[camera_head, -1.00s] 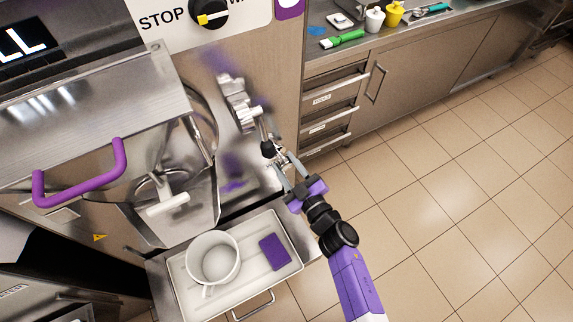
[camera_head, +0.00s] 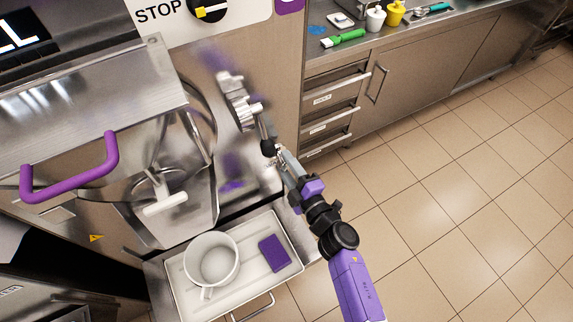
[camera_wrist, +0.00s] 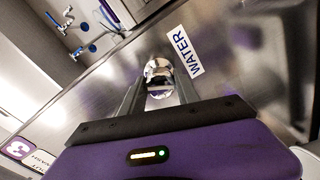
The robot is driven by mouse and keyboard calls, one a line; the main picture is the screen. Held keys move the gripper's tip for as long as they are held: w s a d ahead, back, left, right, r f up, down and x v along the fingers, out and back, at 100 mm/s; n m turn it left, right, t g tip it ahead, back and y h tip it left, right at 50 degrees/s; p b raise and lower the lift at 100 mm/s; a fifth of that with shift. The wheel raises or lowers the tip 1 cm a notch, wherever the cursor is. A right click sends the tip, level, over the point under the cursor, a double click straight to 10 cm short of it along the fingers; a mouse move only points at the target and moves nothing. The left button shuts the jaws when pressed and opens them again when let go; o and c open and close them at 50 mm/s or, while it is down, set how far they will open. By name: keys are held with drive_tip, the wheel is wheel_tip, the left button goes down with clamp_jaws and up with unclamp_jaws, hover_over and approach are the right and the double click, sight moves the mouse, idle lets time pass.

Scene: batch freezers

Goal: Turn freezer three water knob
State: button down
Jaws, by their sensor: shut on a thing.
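The water knob (camera_wrist: 159,77) is a small shiny metal knob on the freezer's steel front, beside a white WATER label (camera_wrist: 185,50) in the wrist view. My gripper (camera_wrist: 157,92) is shut on it, with one finger on each side. The knob is mostly hidden by the fingers there. The freezer carries a purple sign with a 3 (camera_wrist: 18,148) in the wrist view.
A tray (camera_head: 178,290) below holds a white pitcher (camera_head: 211,260) and a purple sponge (camera_head: 274,253). A purple handle (camera_head: 70,182) sticks out at the left. A steel counter (camera_head: 400,45) with small items stands at the back. The tiled floor at the right is clear.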

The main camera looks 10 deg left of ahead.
drive_tip(key=shift+s+f+n, duration=0.1)
drive_tip(key=shift+f+n, duration=0.05)
drive_tip(key=shift+n, duration=0.15)
drive_tip(key=c, duration=0.9)
unclamp_jaws()
drive_tip(key=p+v, duration=0.1)
drive_tip(key=v, duration=0.6)
drive_tip(key=shift+s+d, duration=0.2)
drive_tip(key=shift+s, duration=0.1)
